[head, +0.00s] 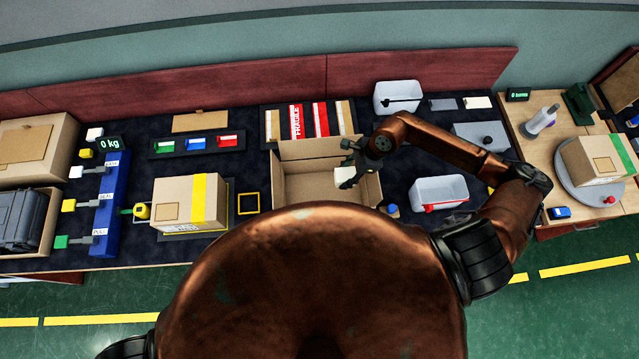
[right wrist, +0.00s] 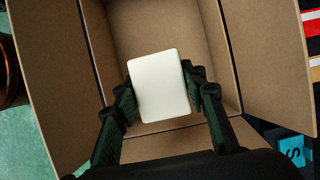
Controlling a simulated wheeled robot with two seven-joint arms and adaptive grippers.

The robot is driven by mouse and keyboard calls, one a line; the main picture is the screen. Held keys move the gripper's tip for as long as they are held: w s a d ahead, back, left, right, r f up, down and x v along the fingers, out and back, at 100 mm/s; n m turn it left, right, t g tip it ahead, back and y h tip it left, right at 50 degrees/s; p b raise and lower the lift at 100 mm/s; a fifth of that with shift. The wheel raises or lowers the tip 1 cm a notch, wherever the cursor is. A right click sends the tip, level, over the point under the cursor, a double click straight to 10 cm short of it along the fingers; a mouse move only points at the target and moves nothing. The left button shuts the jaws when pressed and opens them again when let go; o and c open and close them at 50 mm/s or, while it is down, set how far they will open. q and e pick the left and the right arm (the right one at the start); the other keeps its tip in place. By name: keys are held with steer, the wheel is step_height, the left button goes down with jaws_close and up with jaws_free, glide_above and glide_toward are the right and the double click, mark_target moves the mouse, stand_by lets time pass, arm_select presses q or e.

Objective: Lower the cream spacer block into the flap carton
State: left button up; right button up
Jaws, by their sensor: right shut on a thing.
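The cream spacer block (right wrist: 161,85) is between the two fingers of my right gripper (right wrist: 165,100), which is shut on it. In the right wrist view the block is over the open flap carton (right wrist: 130,22), with brown walls around it. In the head view the flap carton (head: 300,185) stands open at the middle of the table, its flaps spread. My right gripper (head: 350,170) reaches in from the right, with the cream block (head: 345,176) at its tip over the carton's right half. I cannot tell how far the block is below the rim. My left gripper is not in view.
A taped carton (head: 172,203) stands left of the flap carton, with a small yellow-framed square (head: 248,203) between. A white bin (head: 425,192) is to the right. Striped tape strips (head: 320,119) lie behind. Another white bin (head: 396,91) stands at the back.

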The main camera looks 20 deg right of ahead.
steer(key=b, duration=0.6)
glide_above(342, 195)
steer(key=shift+f, duration=3.5)
steer(key=shift+a+f+b, duration=0.15)
steer(key=shift+f+b, duration=1.2)
steer(key=shift+f, duration=0.3)
steer(key=shift+f+b, duration=1.25)
steer(key=shift+f, duration=0.35)
steer(key=o, duration=1.2)
steer(key=shift+r, duration=0.1)
steer(key=v, duration=1.2)
steer(key=shift+s, duration=0.1)
